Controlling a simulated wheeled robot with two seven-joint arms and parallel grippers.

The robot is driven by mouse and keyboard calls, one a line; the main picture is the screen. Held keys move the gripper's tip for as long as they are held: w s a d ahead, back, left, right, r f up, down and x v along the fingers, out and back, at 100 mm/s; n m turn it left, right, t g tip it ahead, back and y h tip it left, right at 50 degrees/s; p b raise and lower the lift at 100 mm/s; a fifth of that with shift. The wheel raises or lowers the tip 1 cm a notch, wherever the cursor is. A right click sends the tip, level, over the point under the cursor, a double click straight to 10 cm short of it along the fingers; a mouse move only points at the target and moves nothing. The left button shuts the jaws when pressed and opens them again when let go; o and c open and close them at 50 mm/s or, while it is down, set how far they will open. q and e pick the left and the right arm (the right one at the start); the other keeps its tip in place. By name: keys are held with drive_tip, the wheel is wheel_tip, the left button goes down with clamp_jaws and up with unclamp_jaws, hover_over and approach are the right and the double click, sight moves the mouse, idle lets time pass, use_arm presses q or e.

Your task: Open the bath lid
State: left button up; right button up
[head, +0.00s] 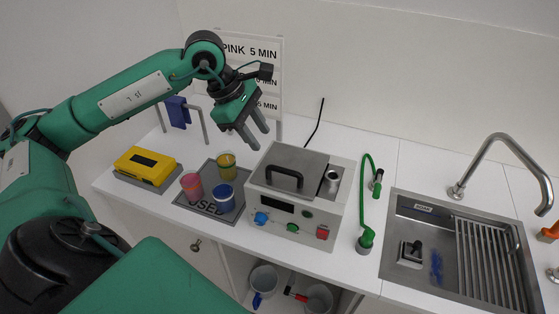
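The bath (334,211) is a light box on the counter with knobs and a dark display on its front. Its grey lid (298,161) lies flat and closed on top, with a black handle (284,178) near the front edge. A metal cylinder (332,181) stands at the right of the lid. My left gripper (259,139) is above and behind the jars, up and left of the lid, fingers pointing down. Its two fingers are apart with nothing between them. My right gripper is not in view.
Pink, yellow and blue jars (192,186) stand on a grey mat (194,203) left of the bath. A yellow box (147,164) is farther left. A green hose (366,238) and a sink (458,304) are to the right. A wall sign (250,50) is behind.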

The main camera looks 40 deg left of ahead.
sight(282, 169)
use_arm(q)
drive_tip(key=p+x, duration=0.3)
drive_tip(key=x, duration=0.6)
drive_tip(key=shift+w+d+f, duration=0.1)
drive_tip(key=shift+d+f, duration=0.1)
drive_tip(key=shift+d, duration=0.05)
drive_tip(key=shift+w+d+f+p, duration=0.1)
drive_tip(key=shift+f+p, duration=0.1)
drive_tip(key=shift+f, duration=0.15)
drive_tip(key=shift+w+d+f+p, duration=0.1)
drive_tip(key=shift+f+p, duration=0.05)
drive_tip(key=shift+f, duration=0.15)
clamp_jaws()
